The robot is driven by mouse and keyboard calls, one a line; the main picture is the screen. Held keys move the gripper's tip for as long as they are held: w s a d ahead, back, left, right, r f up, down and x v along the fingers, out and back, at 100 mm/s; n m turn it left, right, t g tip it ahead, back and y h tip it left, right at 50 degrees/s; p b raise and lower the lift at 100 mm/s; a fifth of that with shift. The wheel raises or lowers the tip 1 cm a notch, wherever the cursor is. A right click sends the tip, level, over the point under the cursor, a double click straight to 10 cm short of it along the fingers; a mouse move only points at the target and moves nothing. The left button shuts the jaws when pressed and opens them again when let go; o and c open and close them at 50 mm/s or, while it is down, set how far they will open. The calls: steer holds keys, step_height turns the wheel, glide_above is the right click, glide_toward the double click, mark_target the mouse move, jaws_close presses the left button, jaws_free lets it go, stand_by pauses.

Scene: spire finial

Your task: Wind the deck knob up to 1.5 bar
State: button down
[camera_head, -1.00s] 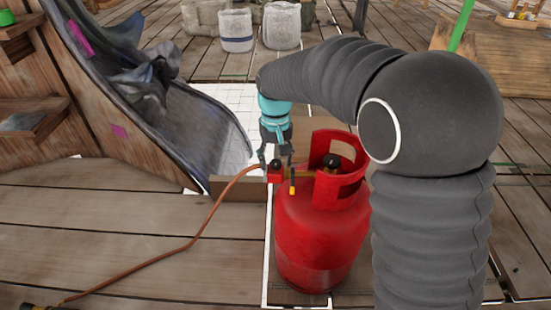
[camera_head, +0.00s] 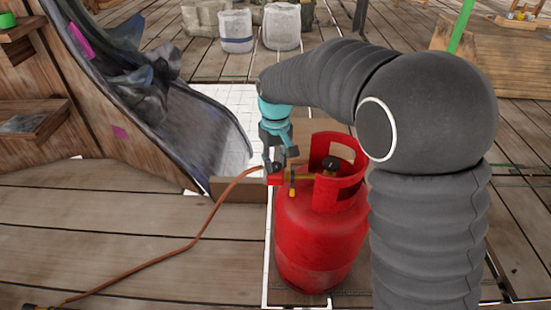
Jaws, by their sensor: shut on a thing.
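A red gas cylinder (camera_head: 318,240) stands upright on the deck, with an open collar around its top. A small red regulator block (camera_head: 274,180) sits at the left of its valve fitting, and a small dark knob (camera_head: 277,167) is on top of the block. My gripper (camera_head: 276,166) points down over the block and is shut on the knob; its fingers partly hide the knob. A black valve knob (camera_head: 331,163) stands inside the collar, apart from my gripper. A yellow-tipped lever (camera_head: 292,191) hangs beside the block. No pressure reading can be made out.
An orange hose (camera_head: 200,230) runs from the block to the lower left across the plank deck. A wooden structure with a dark draped chute (camera_head: 195,125) stands at the left. Open planks lie at the front left.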

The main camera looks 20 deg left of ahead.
steer(key=n+p, duration=0.1)
steer(key=n, duration=0.3)
steer(key=shift+n+p, duration=0.3)
steer(key=n+p, duration=0.1)
steer(key=n, duration=0.3)
steer(key=shift+n, duration=0.3)
steer(key=n+p, duration=0.1)
steer(key=n, duration=0.3)
steer(key=shift+s+n+p, duration=0.1)
steer(key=shift+n+p, duration=0.25)
steer(key=shift+n, duration=1.55)
steer(key=c, duration=0.8)
jaws_free()
steer(key=shift+c, duration=0.2)
